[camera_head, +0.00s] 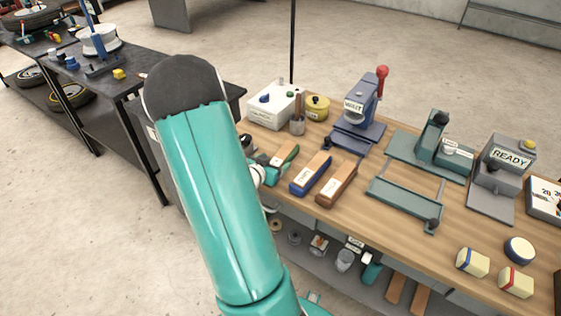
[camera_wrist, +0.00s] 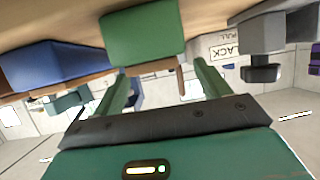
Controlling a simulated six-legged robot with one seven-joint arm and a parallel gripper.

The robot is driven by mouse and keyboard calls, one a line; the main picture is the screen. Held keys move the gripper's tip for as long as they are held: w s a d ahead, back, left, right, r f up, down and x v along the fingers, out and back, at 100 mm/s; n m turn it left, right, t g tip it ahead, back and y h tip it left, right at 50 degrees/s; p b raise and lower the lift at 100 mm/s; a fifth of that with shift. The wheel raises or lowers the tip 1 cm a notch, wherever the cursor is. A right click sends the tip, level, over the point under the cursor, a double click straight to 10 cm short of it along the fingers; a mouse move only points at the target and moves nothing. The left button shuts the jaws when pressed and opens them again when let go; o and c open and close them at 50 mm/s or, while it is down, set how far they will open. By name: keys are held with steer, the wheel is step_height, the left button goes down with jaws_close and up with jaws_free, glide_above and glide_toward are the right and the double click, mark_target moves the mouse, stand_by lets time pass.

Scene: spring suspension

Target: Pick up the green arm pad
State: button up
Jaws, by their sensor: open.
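The green arm pad (camera_head: 288,153) lies on the wooden bench at the left of a row of pads, partly hidden by my gripper in the head view. Its green end face (camera_wrist: 145,35) shows large at the top centre of the wrist view. My gripper (camera_wrist: 161,72) is open, with its two green fingers apart and the pad just ahead of the fingertips. I see no firm contact between the fingers and the pad. In the head view my gripper (camera_head: 267,172) is at the bench's front edge, mostly behind my arm.
A blue pad (camera_head: 311,173) and a brown pad (camera_head: 336,185) lie close to the right of the green one; the blue one is also at left in the wrist view (camera_wrist: 50,65). A lower shelf holds several items.

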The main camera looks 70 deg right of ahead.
mark_target(279, 158)
steer(key=x, duration=0.3)
steer(key=shift+d+f, duration=0.1)
steer(key=shift+d, duration=0.2)
steer(key=shift+c, duration=0.2)
steer(key=c, duration=1.1)
